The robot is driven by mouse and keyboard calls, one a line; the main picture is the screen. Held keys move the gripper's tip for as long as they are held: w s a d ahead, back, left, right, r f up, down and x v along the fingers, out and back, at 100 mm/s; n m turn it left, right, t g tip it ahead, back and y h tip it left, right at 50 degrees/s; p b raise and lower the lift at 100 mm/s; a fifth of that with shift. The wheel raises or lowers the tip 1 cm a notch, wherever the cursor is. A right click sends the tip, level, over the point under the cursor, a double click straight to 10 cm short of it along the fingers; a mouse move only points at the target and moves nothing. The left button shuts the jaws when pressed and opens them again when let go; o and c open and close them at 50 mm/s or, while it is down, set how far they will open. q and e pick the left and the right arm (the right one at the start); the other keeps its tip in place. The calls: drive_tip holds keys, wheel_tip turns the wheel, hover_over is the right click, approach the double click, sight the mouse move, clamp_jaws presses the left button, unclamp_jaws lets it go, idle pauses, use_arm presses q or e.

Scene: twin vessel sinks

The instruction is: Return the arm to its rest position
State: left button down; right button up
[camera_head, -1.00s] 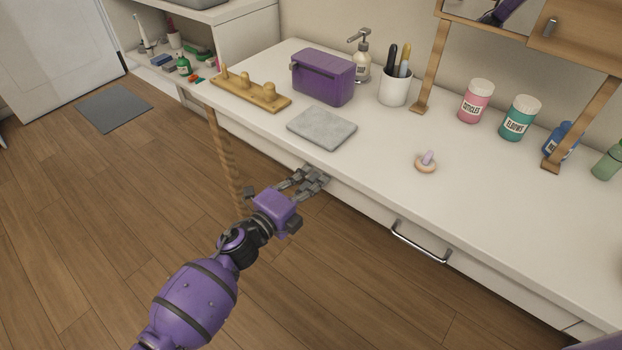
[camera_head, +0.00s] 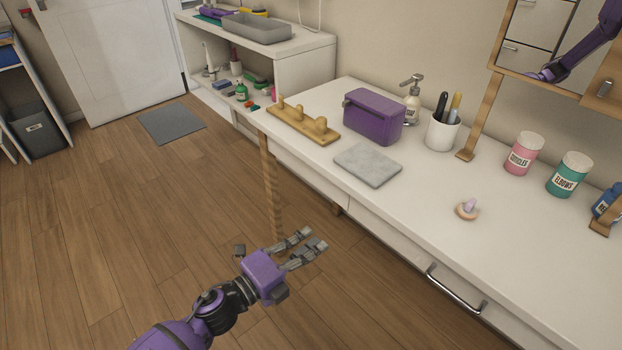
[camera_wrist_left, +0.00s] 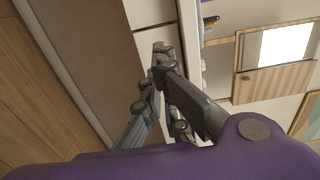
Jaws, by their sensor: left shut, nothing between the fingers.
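My left arm, purple and dark grey, comes in from the bottom left of the head view. Its left gripper (camera_head: 312,246) is over the wood floor, in front of the white counter (camera_head: 400,205) and below its top, apart from it in the picture. The fingers are shut and empty. In the left wrist view the grey fingers (camera_wrist_left: 160,75) come together in front of the counter's front and cabinet. My right gripper is not in view.
On the counter are a grey stone slab (camera_head: 367,165), a purple box (camera_head: 373,117), a wooden peg rack (camera_head: 300,122), a cup with pens (camera_head: 441,134) and a small ring stand (camera_head: 467,210). A drawer handle (camera_head: 455,290) sticks out of the front.

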use_arm(q)
drive_tip(key=shift+w, duration=0.1)
drive_tip(key=s+a+f+n+t+y, duration=0.2)
drive_tip(key=s+a+f+n+y, duration=1)
drive_tip(key=n, duration=0.9)
drive_tip(key=s+a+f+n+g+y, duration=0.15)
drive_tip(key=s+a, duration=0.25)
drive_tip(key=s, duration=0.7)
drive_tip(key=s+a+f+n+g, duration=0.3)
drive_tip(key=s, duration=0.7)
drive_tip(key=s+a+f+n+g+y, duration=0.1)
drive_tip(key=s+a+f+n+g, duration=0.2)
drive_tip(key=s, duration=0.8)
drive_tip(key=w+r+t+p, duration=0.1)
drive_tip(key=w+r+p, duration=0.2)
drive_tip(key=r+p, duration=0.7)
drive_tip(key=w+r+t+p, duration=0.2)
drive_tip(key=w+r+p, duration=0.1)
drive_tip(key=r+p, duration=0.7)
drive_tip(key=shift+a+h+p, duration=0.15)
drive_tip(key=shift+h+p, duration=0.2)
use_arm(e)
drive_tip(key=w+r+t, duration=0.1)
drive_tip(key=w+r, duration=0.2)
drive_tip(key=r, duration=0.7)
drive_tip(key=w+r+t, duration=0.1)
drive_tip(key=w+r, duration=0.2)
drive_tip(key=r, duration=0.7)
